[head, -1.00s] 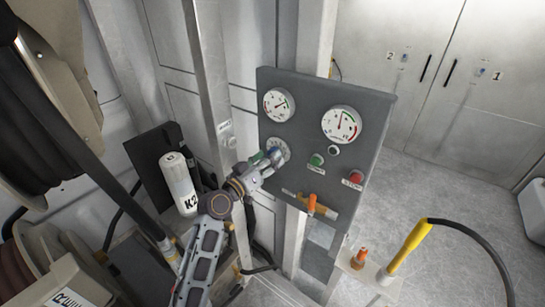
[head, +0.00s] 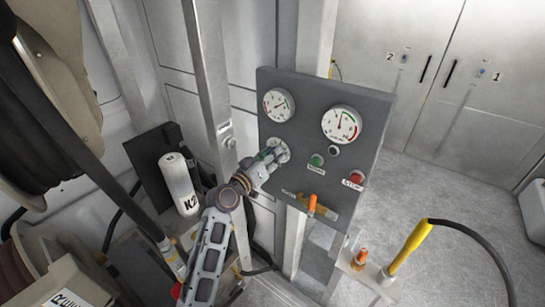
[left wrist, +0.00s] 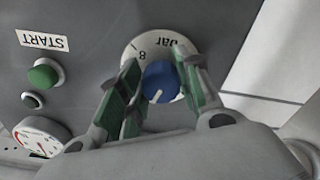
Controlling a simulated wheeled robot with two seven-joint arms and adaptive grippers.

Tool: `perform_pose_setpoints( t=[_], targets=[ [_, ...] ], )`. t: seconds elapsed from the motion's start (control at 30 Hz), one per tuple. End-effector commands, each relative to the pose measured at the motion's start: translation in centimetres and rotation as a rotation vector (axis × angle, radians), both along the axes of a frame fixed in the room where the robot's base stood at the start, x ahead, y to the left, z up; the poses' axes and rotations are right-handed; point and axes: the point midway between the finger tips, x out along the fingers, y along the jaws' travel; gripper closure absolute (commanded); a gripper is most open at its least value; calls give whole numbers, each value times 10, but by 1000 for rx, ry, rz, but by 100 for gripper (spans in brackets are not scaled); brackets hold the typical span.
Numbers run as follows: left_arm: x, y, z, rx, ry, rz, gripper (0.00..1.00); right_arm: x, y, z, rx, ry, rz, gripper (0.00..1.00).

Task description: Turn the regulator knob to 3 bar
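The blue regulator knob (left wrist: 160,82) sits on a round white dial (left wrist: 133,52) marked "8" and "bar" in the left wrist view. A white mark on the knob points toward the bottom of that view. My left gripper (left wrist: 161,84) has its green-padded fingers on either side of the knob, and the knob fills the gap between them. In the head view my left gripper (head: 272,157) reaches to the dial (head: 281,147) on the grey panel (head: 375,120) and hides the knob. My right gripper is in neither view.
Two gauges, left (head: 279,105) and right (head: 341,125), are above the dial; their readings are too small to tell. A green START button (head: 317,160), red STOP button (head: 357,177) and orange-handled valve (head: 312,203) are nearby. A metal post (head: 212,90) stands left of the panel.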

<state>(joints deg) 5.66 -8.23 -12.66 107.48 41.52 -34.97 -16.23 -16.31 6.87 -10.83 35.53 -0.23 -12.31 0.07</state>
Motion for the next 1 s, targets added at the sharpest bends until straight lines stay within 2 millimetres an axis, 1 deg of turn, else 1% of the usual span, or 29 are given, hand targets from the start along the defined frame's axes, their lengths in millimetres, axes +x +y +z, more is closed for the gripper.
perform_pose_setpoints(
  t=[0.03,0.07,0.1,0.27,0.47,0.67,0.77,1.0],
  targets=[
    [0,0,0,0,0,1,85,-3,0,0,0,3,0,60],
    [0,0,0,0,0,1,89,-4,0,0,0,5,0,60],
    [0,0,0,0,0,1,90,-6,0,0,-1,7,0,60],
    [0,0,0,-5,5,0,90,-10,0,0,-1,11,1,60],
    [0,0,0,-37,29,0,90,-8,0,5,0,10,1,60],
    [0,0,1,-112,84,1,90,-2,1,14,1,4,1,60],
    [0,0,1,-165,124,0,90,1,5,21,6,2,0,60],
    [-1,-1,2,-326,242,0,90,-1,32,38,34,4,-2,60]
  ],
)
